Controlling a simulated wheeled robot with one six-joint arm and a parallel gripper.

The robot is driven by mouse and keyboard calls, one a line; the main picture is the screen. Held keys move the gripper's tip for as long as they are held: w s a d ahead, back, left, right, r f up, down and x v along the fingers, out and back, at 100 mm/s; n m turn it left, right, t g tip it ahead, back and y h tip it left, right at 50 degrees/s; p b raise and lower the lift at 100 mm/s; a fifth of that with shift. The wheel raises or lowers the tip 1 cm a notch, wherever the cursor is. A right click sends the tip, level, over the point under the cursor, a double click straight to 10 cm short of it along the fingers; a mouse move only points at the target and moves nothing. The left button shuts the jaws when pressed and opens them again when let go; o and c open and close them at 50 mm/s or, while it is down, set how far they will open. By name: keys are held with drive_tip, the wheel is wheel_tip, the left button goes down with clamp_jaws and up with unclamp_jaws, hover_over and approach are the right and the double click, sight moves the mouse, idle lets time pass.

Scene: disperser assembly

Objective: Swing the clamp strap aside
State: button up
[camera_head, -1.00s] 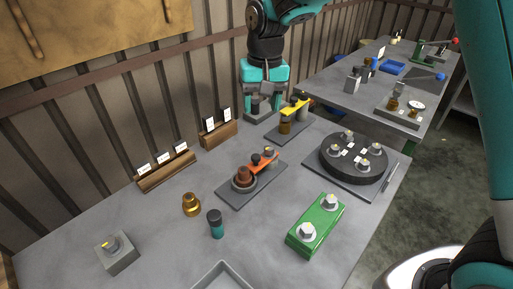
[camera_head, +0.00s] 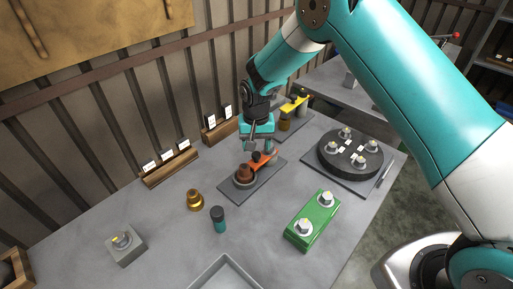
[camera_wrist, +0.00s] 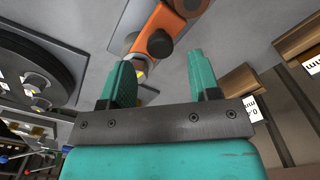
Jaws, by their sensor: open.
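The orange clamp strap (camera_head: 265,162) lies on a grey base plate (camera_head: 262,181), with a dark knob (camera_head: 256,156) on it. A brown stepped part (camera_head: 243,175) stands at its left end on the plate. My gripper (camera_head: 258,150) is low over the strap's right end and partly hides it. In the wrist view, the strap (camera_wrist: 180,13) and its black knob (camera_wrist: 158,44) show just beyond the gripper (camera_wrist: 160,68). The teal fingers are apart with nothing between them that I can see gripped. Whether a finger touches the strap is not clear.
A yellow-topped fixture (camera_head: 294,104) stands behind my gripper. A black round plate with bolts (camera_head: 350,155) is to the right and a green block (camera_head: 313,222) in front. A brass part (camera_head: 194,200) and a teal-and-black cylinder (camera_head: 218,220) stand at the left front.

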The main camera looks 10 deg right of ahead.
sight(256, 154)
drive_tip(key=shift+f+p, duration=0.3)
drive_tip(key=shift+f, duration=1.5)
clamp_jaws()
